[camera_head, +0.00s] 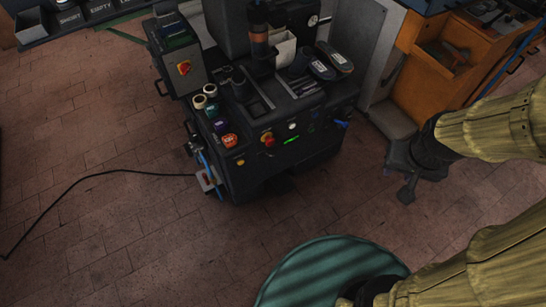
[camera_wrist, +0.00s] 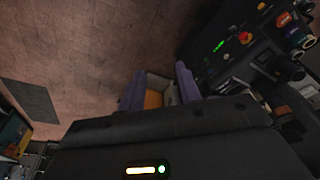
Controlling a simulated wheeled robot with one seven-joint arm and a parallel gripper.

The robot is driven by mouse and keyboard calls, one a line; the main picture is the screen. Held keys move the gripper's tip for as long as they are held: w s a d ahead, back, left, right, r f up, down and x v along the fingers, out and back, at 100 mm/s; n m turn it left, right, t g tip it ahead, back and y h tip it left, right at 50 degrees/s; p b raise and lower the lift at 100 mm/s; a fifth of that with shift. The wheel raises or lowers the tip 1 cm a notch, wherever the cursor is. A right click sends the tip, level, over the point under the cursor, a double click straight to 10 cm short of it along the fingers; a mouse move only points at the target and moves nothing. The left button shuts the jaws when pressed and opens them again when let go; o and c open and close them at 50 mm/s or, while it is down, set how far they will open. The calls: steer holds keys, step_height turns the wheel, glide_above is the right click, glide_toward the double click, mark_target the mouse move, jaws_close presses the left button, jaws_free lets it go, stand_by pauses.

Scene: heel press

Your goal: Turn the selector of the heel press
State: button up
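The heel press (camera_head: 292,160) is a dark machine in the middle of the head view. Its front panel has a red knob on yellow (camera_head: 267,139), a white button (camera_head: 292,126), a small green display (camera_head: 291,140) and a blue lever (camera_head: 341,124). A red-and-yellow switch (camera_head: 184,68) sits on the grey box at its left. I cannot tell which control is the selector. My gripper (camera_wrist: 160,76) shows in the wrist view with two purple fingers apart and nothing held. The panel's red-and-yellow knob (camera_wrist: 245,37) is to the right of the fingers, apart from them.
Several coloured spools or caps (camera_head: 217,117) stand along the press's left side. Shoe soles (camera_head: 340,62) lie on top. An orange wooden cabinet (camera_head: 425,75) stands right, with a wheeled stool base (camera_head: 415,172) before it. A black cable (camera_head: 110,172) crosses the brick floor, otherwise open at left.

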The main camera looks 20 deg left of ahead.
steer(key=w+a+f+n+t+y+b, duration=0.1)
steer(key=w+a+f+n+t+b, duration=0.15)
steer(key=w+f+b, duration=0.45)
steer(key=w+a+f+n+t+y+b, duration=0.1)
steer(key=w+a+f+n+b, duration=0.25)
steer(key=f+b, duration=0.8)
steer(key=w+a+f+n+t+y+b, duration=0.1)
steer(key=w+a+f+n+b, duration=0.35)
steer(key=f, duration=0.75)
steer(key=w+a+f+n+t+y+b, duration=0.1)
steer(key=a+f+n+y+b, duration=0.1)
steer(key=a+f+b, duration=0.3)
steer(key=w+a+f+n+t+y+b, duration=0.1)
steer(key=a+f+y+b, duration=0.4)
steer(key=f+b, duration=0.8)
steer(key=w+a+f+n+t+y+b, duration=0.1)
steer(key=a+f+n+t+y+b, duration=0.1)
steer(key=a+f+n+b, duration=0.3)
step_height(320, 180, down, 7)
steer(key=a+y+b, duration=0.1)
steer(key=b, duration=0.3)
steer(key=shift+f+y+b, duration=0.2)
steer(key=shift+y+b, duration=0.2)
steer(key=shift+n+t, duration=0.25)
